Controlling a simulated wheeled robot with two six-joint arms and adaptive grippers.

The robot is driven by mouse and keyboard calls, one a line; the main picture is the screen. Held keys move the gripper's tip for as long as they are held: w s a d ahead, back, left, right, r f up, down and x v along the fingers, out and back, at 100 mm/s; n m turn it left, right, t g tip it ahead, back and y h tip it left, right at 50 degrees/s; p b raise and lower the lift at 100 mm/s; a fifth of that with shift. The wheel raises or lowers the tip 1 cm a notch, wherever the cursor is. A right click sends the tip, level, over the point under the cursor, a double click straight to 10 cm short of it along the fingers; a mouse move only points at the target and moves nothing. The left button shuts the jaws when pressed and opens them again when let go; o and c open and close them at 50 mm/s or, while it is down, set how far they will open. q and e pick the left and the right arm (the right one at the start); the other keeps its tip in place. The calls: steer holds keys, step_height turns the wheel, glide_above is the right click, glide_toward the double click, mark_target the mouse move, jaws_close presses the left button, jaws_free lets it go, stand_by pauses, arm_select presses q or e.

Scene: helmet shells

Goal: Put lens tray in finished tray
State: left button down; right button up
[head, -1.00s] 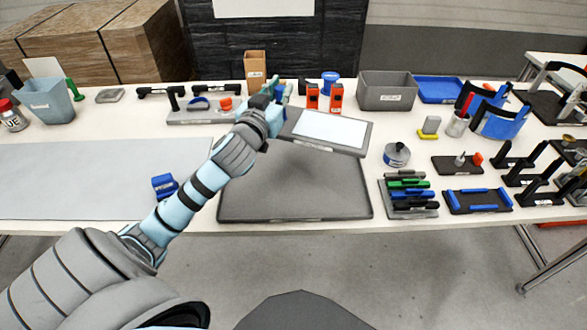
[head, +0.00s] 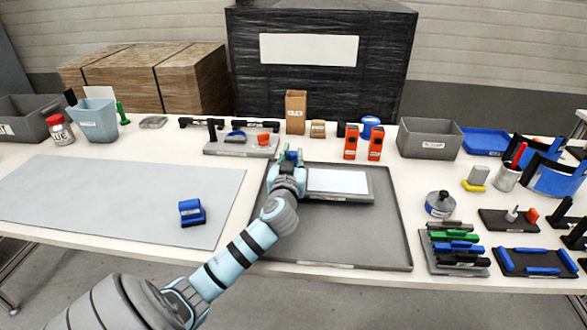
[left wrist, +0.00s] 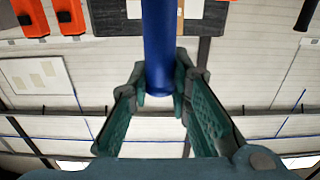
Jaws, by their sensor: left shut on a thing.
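The lens tray (head: 368,184), a flat grey tray with a white inner surface, is over the back part of the large grey finished tray (head: 340,232), inside its outline. It looks roughly level; I cannot tell if it touches the finished tray's floor. My left gripper (head: 290,158) is at the lens tray's left end, shut on it. In the left wrist view the two green fingers (left wrist: 160,85) close around a blue bar (left wrist: 158,40), apparently the lens tray's handle. The arm hides part of the finished tray's left side. My right gripper is in neither view.
Two orange boxes (head: 351,142) stand behind the finished tray. A rack of coloured pens (head: 455,247) and a round tin (head: 439,204) are close to its right. A grey mat (head: 90,190) with a blue item (head: 192,212) lies left. The finished tray's front half is clear.

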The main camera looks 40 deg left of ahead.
arm_select(q)
step_height(320, 180, down, 2)
steer(key=shift+f, duration=0.15)
steer(key=c, duration=1.5)
jaws_free()
steer(key=v, duration=0.7)
steer(key=shift+s+d+p, duration=0.2)
steer(key=shift+s+p, duration=0.05)
steer(key=shift+p, duration=0.1)
steer(key=shift+w, duration=0.1)
